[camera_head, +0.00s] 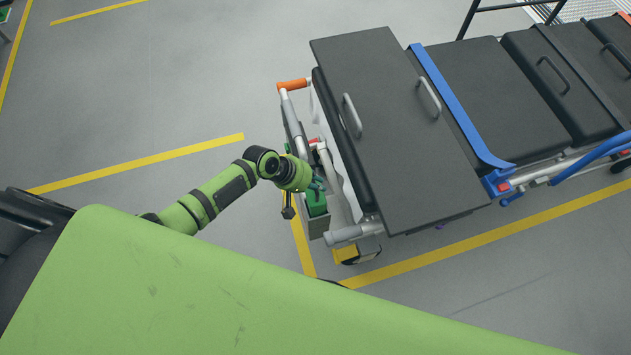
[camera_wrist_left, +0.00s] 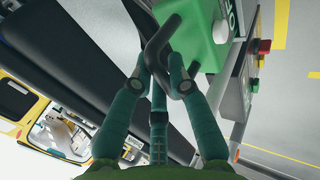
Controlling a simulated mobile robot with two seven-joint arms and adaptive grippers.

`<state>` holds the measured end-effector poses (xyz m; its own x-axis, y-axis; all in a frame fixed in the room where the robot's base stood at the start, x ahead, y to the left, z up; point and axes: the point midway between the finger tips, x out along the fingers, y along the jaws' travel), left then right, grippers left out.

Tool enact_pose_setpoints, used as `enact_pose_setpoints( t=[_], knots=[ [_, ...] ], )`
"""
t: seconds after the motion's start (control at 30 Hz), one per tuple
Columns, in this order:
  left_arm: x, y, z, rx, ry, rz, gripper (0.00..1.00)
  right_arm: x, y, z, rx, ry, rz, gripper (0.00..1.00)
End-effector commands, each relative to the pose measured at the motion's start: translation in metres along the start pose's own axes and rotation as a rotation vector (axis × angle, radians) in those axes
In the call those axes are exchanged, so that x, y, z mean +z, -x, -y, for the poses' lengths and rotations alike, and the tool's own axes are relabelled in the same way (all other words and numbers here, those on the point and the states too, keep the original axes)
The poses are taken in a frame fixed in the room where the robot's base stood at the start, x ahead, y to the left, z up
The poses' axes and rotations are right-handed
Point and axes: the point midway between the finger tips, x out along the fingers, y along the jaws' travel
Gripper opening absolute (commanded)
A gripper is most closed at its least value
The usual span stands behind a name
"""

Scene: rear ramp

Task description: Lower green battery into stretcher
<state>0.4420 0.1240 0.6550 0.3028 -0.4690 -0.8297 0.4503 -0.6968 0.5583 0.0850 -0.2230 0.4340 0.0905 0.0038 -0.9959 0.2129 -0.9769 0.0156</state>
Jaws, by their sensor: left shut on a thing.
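The green battery (camera_head: 316,204) is at the near left end of the stretcher (camera_head: 395,120), low beside its pale frame. My left gripper (camera_head: 318,186) is over the battery's top. In the left wrist view its teal fingers (camera_wrist_left: 165,85) are shut on the battery's dark bent handle (camera_wrist_left: 162,42). The battery's green body (camera_wrist_left: 192,18) shows behind the handle there. A grey housing (camera_head: 312,228) on the stretcher's end stands around the battery's lower part. I cannot tell how deep the battery sits in it. My right gripper is not in view.
An orange grip (camera_head: 293,85) tops the stretcher's end rail. Red and green buttons (camera_wrist_left: 262,48) sit beside the battery in the wrist view. Grey floor with yellow lines is clear at left.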

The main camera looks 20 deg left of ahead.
Motion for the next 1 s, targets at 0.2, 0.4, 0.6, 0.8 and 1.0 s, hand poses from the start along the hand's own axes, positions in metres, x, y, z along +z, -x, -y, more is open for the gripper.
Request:
enact_pose_setpoints(
  t=[0.2, 0.4, 0.6, 0.8, 1.0],
  knots=[
    [-0.001, -0.004, 0.001, 0.006, -0.001, -0.003, 0.0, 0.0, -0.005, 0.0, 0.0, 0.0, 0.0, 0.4],
    [-0.001, -0.008, 0.003, 0.006, -0.001, -0.003, 0.0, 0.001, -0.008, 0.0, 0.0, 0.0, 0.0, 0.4],
    [-0.001, -0.012, 0.006, 0.006, -0.001, -0.003, 0.0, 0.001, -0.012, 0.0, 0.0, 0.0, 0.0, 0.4],
    [-0.001, -0.015, 0.008, 0.006, 0.0, -0.003, 0.0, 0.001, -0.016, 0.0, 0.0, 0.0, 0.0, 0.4],
    [-0.001, -0.019, 0.011, 0.006, 0.0, -0.003, 0.0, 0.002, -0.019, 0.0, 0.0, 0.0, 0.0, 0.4]
  ],
)
